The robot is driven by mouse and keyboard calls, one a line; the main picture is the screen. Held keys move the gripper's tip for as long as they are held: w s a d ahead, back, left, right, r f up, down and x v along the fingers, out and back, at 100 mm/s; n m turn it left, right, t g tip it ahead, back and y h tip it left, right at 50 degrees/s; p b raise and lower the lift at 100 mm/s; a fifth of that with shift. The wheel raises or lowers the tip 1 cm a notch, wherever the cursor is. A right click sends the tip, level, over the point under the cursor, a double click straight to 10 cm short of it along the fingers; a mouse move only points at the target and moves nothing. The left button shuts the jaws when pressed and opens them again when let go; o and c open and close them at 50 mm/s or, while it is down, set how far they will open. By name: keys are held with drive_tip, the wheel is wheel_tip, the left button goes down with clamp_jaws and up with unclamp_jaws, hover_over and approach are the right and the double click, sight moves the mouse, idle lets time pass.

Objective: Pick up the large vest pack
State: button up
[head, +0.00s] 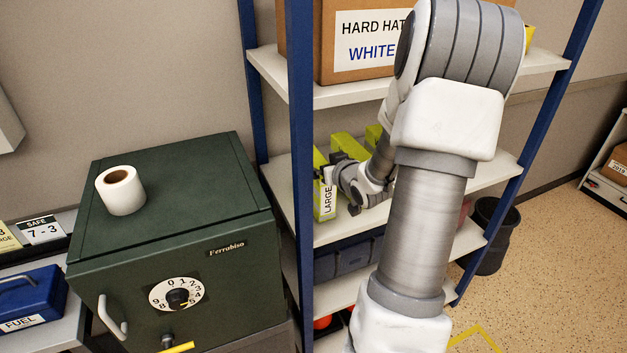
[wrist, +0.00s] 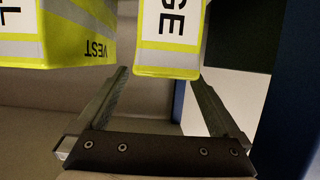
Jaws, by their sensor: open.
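The large vest pack (head: 324,204) is yellow-green with a white label reading LARGE. It stands upright on the middle shelf, close behind the blue left post. In the wrist view its near end (wrist: 168,58) shows grey bands and the letters GE. My gripper (wrist: 160,76) is open, with its fingertips close to that end and the space between the fingers empty. I cannot tell whether a fingertip touches the pack. In the head view my gripper (head: 333,174) is beside the pack, partly hidden by my wrist.
Other yellow vest packs (head: 349,147) stand on the same shelf; one (wrist: 75,35) is close left in the wrist view. The blue post (wrist: 290,90) is at right there. A hard hat box (head: 362,40) sits above. A green safe (head: 170,235) with a tape roll (head: 120,190) stands left.

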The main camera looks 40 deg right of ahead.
sight(316, 159)
drive_tip(key=shift+x, duration=2.7)
drive_tip(key=shift+a, duration=0.1)
clamp_jaws()
